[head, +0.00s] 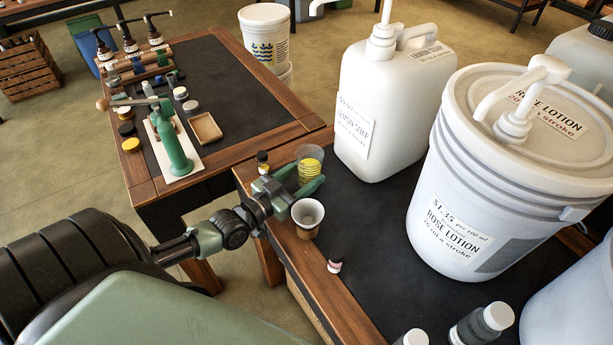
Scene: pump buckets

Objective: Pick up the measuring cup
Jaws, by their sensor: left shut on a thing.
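The measuring cup (310,161) is a small clear cup with yellow showing in its lower part. It is upright near the left edge of the near table in the head view. My left gripper (303,177) reaches it from the lower left, with one green finger on each side, and is shut on it. The fingers hide part of its lower side, and I cannot tell whether its base touches the table. My right gripper is not in view.
A paper cup (308,218) stands close in front of the gripper. A small dark bottle (262,162) is just behind it. The lemon soap jug (372,105) and rose lotion bucket (470,225) stand to the right.

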